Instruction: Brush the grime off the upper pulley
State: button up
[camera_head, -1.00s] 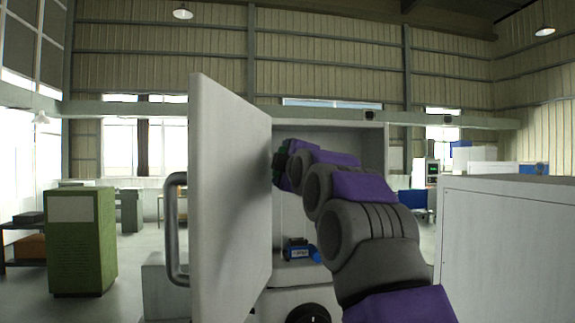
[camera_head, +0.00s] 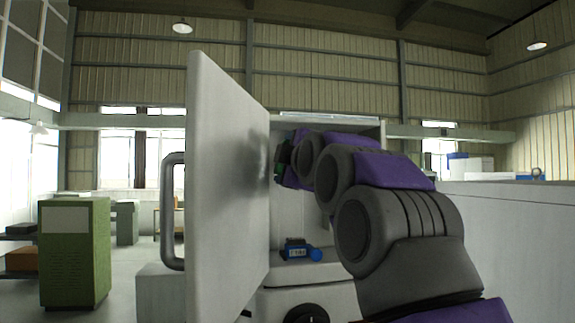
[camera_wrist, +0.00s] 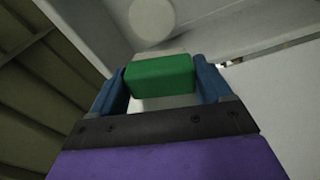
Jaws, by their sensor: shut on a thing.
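My gripper (camera_wrist: 160,75) has two blue fingers shut on a green block-shaped brush (camera_wrist: 160,77), with a pale strip along its far edge. A pale round disc (camera_wrist: 153,20), which looks like the upper pulley, lies just beyond the brush in the wrist view. I cannot tell whether they touch, and no grime can be made out on the disc. In the head view my arm reaches into the open white cabinet (camera_head: 345,124). The green of the brush shows small beside the door's inner edge (camera_head: 284,158), and the pulley is hidden there.
The cabinet door (camera_head: 225,190) stands open left of my arm, with a grey handle (camera_head: 168,210). A blue and black device (camera_head: 297,249) sits on the cabinet's lower ledge. A large grey box (camera_head: 500,240) stands at right, and a green cabinet (camera_head: 75,252) far left.

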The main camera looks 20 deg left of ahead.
jog(key=b+v, duration=0.1)
jog(key=v, duration=0.2)
jog(key=shift+s+a+r+b, duration=0.1)
jog(key=shift+b, duration=0.3)
jog(key=shift+a, duration=0.1)
dwell(0.5)
